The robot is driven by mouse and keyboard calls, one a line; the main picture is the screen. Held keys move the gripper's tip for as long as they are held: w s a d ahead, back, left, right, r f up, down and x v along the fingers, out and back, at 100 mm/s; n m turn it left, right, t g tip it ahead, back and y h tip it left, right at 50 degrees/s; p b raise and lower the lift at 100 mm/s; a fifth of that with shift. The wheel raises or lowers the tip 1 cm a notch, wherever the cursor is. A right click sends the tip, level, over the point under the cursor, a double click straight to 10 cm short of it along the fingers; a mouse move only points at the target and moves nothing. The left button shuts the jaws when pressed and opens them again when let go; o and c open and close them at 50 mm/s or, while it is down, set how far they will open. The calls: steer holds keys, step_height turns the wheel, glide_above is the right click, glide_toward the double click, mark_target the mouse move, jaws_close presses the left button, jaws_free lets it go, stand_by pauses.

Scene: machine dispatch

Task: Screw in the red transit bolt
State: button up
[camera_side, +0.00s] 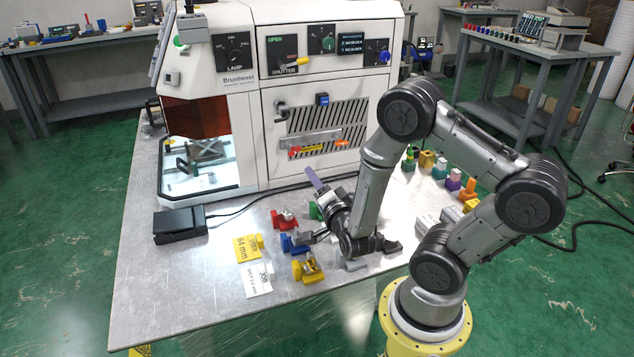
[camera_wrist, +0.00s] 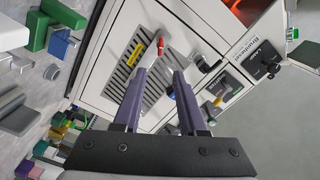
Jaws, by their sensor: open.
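A small red part (camera_side: 294,152), which looks like the red transit bolt, is on the left end of the grey bar across the machine's vented front panel. It also shows in the wrist view as a red piece (camera_wrist: 160,45) just beyond the left fingertip. I cannot tell how deep it sits. My gripper (camera_wrist: 166,68) is open and empty, with two purple fingers pointing at the panel. In the side view my gripper (camera_side: 314,180) is low in front of the panel, below and right of the red part, apart from it.
Red (camera_side: 284,220), blue (camera_side: 294,243) and yellow (camera_side: 306,270) holders stand on the table (camera_side: 190,290) below my gripper. A black box (camera_side: 180,226) lies left. The table's front left is clear.

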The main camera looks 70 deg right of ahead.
mark_target(295, 152)
steer(key=shift+s+a, duration=0.2)
steer(key=shift+s, duration=0.05)
steer(key=o, duration=0.3)
steer(key=shift+o, duration=1.4)
steer(key=shift+n, duration=0.5)
steer(key=shift+o, duration=0.2)
steer(key=n, duration=0.3)
steer(key=r+n, duration=0.1)
steer(key=n, duration=0.1)
steer(key=shift+w+n, duration=0.2)
steer(key=shift+n, duration=0.2)
steer(key=w+d+n, duration=0.7)
steer(key=w+d+f+n, duration=0.1)
steer(key=w+d+n, duration=0.3)
steer(key=shift+w+d, duration=0.1)
steer(key=shift+w, duration=0.15)
